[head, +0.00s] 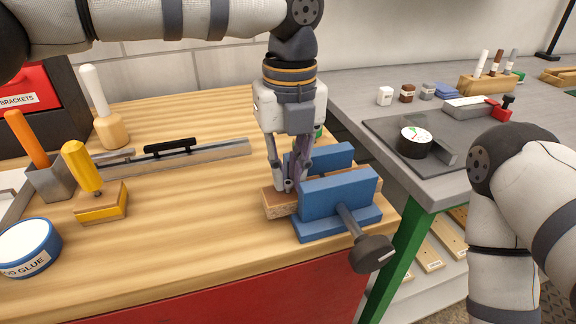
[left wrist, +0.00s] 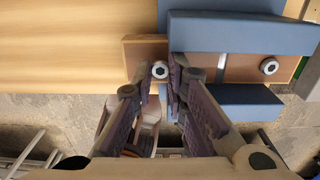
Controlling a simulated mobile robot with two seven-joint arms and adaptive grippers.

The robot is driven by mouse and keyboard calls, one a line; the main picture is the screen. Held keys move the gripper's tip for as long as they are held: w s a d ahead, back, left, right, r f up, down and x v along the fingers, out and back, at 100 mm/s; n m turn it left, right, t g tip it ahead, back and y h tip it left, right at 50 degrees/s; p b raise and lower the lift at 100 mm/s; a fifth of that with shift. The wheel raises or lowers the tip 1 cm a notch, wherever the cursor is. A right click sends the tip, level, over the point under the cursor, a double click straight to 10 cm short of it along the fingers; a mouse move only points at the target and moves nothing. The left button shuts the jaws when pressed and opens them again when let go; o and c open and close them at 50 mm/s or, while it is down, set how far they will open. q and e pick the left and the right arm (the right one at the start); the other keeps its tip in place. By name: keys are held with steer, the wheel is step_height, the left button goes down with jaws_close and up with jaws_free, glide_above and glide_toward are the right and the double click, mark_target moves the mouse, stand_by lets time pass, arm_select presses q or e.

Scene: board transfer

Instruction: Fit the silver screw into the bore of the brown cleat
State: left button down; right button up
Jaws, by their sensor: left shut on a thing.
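The brown cleat (head: 277,207) is clamped in the blue vise (head: 340,203) at the right front of the wooden bench. In the left wrist view the cleat (left wrist: 145,48) runs left to right between the blue jaws. My left gripper (head: 288,188) points down at the cleat's left end, just beside the jaws. It is shut on the silver screw (left wrist: 160,70), whose round head with a dark socket shows between the fingertips. The screw is over the cleat's left part; its shank and the bore are hidden, so I cannot tell how deep it sits. My right gripper is out of view.
A second screw head (left wrist: 268,68) sits in the cleat's right part. The vise handle (head: 371,253) sticks out in front. A yellow-handled tool (head: 82,167), a glue tin (head: 28,246) and a metal rail (head: 190,156) are on the left. The grey bench (head: 440,190) holds a dial gauge (head: 415,142).

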mark_target(289, 182)
arm_select(q)
steer(key=shift+f, duration=0.3)
steer(key=c, duration=1.5)
jaws_free()
step_height(289, 182, up, 12)
steer(key=shift+f, duration=0.1)
